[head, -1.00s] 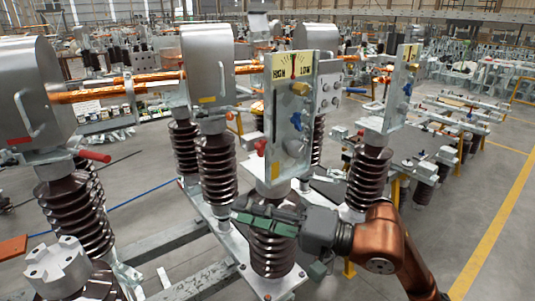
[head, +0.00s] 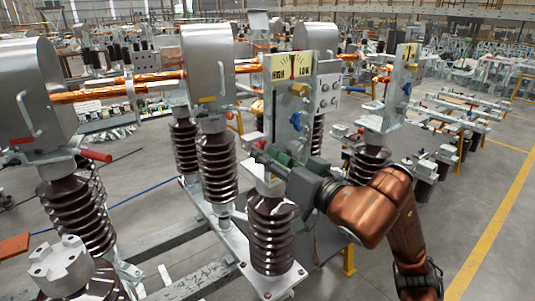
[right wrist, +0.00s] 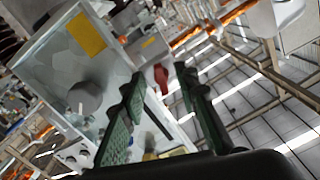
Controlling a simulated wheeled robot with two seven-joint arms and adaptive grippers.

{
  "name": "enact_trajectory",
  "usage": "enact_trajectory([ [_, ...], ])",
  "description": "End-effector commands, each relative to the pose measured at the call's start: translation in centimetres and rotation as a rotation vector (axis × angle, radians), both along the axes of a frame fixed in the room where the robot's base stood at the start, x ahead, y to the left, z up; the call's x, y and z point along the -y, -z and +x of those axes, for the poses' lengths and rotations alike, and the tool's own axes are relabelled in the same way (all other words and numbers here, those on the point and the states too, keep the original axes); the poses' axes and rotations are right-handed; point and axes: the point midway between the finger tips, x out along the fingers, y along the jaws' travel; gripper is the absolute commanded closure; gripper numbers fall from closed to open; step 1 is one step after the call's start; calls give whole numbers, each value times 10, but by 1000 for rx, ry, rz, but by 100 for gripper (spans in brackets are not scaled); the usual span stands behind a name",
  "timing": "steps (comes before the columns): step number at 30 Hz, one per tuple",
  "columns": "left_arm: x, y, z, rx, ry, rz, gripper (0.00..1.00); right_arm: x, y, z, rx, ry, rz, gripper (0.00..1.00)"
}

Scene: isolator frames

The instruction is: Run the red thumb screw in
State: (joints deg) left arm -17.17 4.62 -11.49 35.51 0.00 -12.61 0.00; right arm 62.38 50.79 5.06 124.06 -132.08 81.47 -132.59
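The red thumb screw (head: 260,144) shows as a small red spot at the lower left edge of the upright plate (head: 283,112) with the yellow HIGH/LOW scale. In the right wrist view the red screw (right wrist: 161,78) stands beside the plate, in the gap between my fingers and beyond their tips. My right gripper (head: 266,159) is just below the screw in the head view, in front of the plate's lower part. Its fingers (right wrist: 158,80) are apart with nothing between the pads. My left gripper is not in view.
A brown ribbed insulator (head: 271,235) stands under the plate. Grey metal housings (head: 208,65) and an orange bar (head: 118,88) are to the left. A second plate unit (head: 402,85) stands to the right. Open floor with a yellow line (head: 495,235) lies at the right.

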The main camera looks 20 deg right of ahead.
Motion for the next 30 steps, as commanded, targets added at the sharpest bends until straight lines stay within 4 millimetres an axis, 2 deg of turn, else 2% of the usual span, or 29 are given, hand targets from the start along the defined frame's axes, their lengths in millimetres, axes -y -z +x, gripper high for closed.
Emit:
enact_trajectory([
  [9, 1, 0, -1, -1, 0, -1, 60, -1, 0, 3, 1, -1, -1, 71],
  [21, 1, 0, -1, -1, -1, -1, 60, -1, 0, 3, 0, -1, 0, 99],
  [30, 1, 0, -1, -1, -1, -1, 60, -1, 0, 3, -1, 0, 2, 100],
])
